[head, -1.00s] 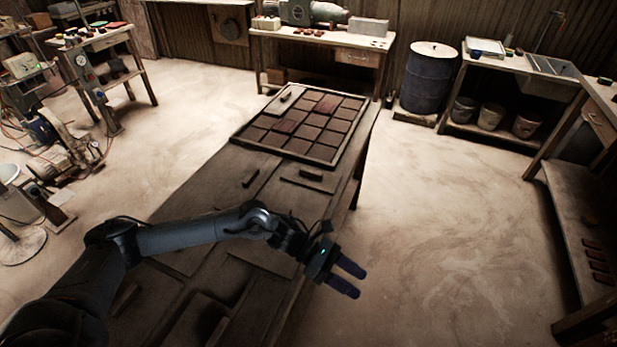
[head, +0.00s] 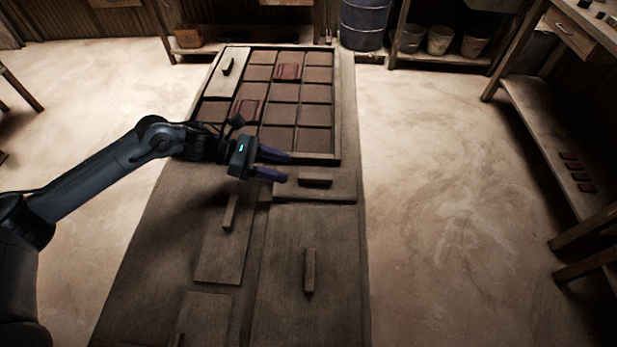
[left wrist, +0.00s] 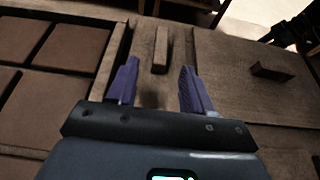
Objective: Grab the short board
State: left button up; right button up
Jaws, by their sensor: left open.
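A short board (head: 342,187) lies crosswise on the table just before the tile tray, with a bar handle (head: 315,183) on top. My left gripper (head: 280,165) is open and empty, above the table at the tray's near edge, left of that handle. In the left wrist view, the handle (left wrist: 160,50) stands ahead between the open fingers (left wrist: 157,88), apart from them. A dark mechanical part at that view's top right may be my right arm; its jaws cannot be made out.
The tray (head: 338,110) holds brown tiles and a pale board (head: 222,84) with a handle. Nearer me lie a narrow board (head: 218,262) and a large board (head: 340,260), each with a handle. Open floor (head: 450,200) lies right of the table.

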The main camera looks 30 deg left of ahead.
aim_at(311, 176)
pick_arm(q)
jog(key=x, duration=0.2)
jog(key=shift+s+d+f, duration=0.1)
jog(key=shift+d+f, duration=0.05)
jog(key=shift+d, duration=0.5)
jog(key=shift+w+d+f+b, duration=0.1)
jog(key=shift+w+f+b, duration=0.05)
jog(key=shift+w+b, duration=0.2)
jog(key=shift+b+x, duration=0.5)
jog(key=shift+x, duration=1.75)
pick_arm(e)
jog(key=shift+f, duration=0.85)
pick_arm(q)
grip_shut()
pick_arm(e)
jog(key=shift+d, duration=0.15)
